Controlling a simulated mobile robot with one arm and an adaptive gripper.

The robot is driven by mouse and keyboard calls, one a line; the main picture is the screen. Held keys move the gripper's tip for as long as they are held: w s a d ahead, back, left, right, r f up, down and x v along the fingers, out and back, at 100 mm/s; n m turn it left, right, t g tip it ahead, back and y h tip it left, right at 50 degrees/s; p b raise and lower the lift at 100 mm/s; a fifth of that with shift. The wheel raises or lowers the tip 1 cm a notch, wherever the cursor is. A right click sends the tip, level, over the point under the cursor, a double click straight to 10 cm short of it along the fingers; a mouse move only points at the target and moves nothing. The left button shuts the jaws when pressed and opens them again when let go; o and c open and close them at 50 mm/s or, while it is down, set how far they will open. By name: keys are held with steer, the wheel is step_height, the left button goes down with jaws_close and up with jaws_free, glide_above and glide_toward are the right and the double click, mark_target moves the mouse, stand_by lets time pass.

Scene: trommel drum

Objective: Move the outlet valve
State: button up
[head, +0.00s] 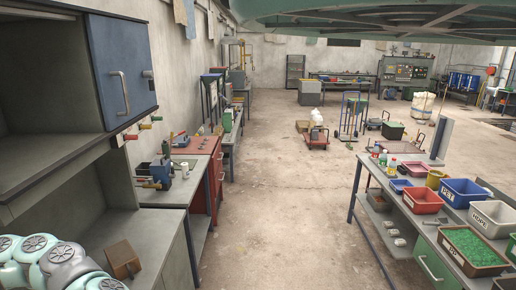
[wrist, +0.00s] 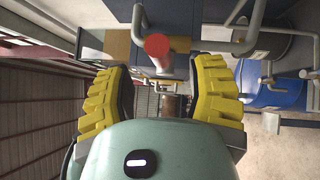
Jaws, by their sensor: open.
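My gripper (wrist: 163,78) shows in the wrist view with its two yellow ridged fingers spread wide and nothing held between them. Beyond the fingertips, near the top middle, is a red round-ended handle (wrist: 157,45) on a pale stem. It lies in the gap between the fingers in the picture and looks apart from them. I cannot tell for sure whether it is the outlet valve. In the head view my gripper is out of sight. There, small red and green handles (head: 129,138) stick out below a blue cabinet door on the left.
The blue door (head: 123,73) has a metal handle. A left bench (head: 168,192) carries small tools and a brown block (head: 123,260) sits nearer. A right table (head: 399,205) holds bins and bottles. The wrist view shows grey bars (wrist: 259,30) and a blue drum (wrist: 270,88).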

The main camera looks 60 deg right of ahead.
steer(key=p+x, duration=0.2)
steer(key=x, duration=0.2)
steer(key=shift+a+r, duration=0.1)
steer(key=shift+a, duration=0.05)
steer(key=shift+w+a+p, duration=0.1)
steer(key=shift+a+p, duration=0.15)
steer(key=shift+p, duration=0.1)
steer(key=shift+o, duration=0.2)
steer(key=shift+d, duration=0.1)
jaws_close()
